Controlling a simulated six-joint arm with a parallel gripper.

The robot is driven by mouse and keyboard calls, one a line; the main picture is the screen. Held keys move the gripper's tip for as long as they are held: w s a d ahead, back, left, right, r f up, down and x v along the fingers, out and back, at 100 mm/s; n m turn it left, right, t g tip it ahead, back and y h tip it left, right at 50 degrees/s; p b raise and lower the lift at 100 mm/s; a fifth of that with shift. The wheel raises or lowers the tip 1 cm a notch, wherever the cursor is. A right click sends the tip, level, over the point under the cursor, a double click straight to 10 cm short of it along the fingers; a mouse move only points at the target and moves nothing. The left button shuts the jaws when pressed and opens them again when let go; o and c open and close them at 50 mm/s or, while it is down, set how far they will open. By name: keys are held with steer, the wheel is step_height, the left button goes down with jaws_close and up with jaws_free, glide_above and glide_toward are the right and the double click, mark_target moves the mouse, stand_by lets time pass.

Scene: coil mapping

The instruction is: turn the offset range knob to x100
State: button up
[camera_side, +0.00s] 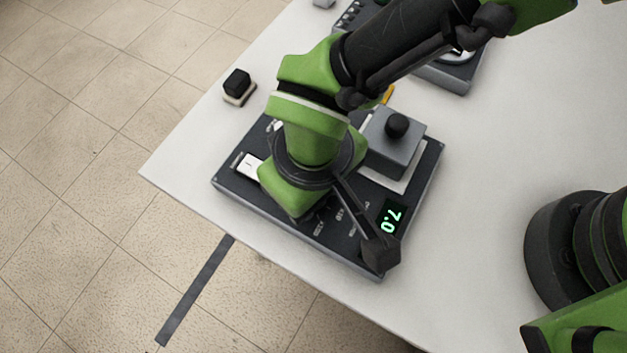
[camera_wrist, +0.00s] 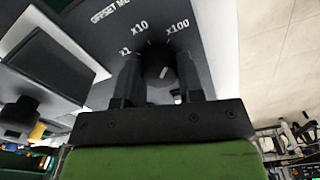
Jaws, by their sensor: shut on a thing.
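The offset range knob (camera_wrist: 160,62) is a dark round knob on the dark panel (camera_wrist: 207,62), seen in the wrist view. The labels x1, x10 and x100 arc around its upper side, with x100 at the upper right. My gripper (camera_wrist: 158,66) is shut on the knob, one dark finger on each side. A short white mark shows on the knob's face, but I cannot tell which label the knob is set to. In the side view my wrist is over the front of the panel (camera_side: 416,179) and hides the knob and fingertips.
A green display (camera_side: 391,218) on the panel reads 7.0. A grey box with a black knob (camera_side: 397,125) stands on the panel's right part.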

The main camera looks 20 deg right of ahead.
steer(key=o, duration=0.9)
step_height(320, 180, up, 10)
steer(key=shift+f, duration=0.25)
steer(key=shift+r, duration=0.25)
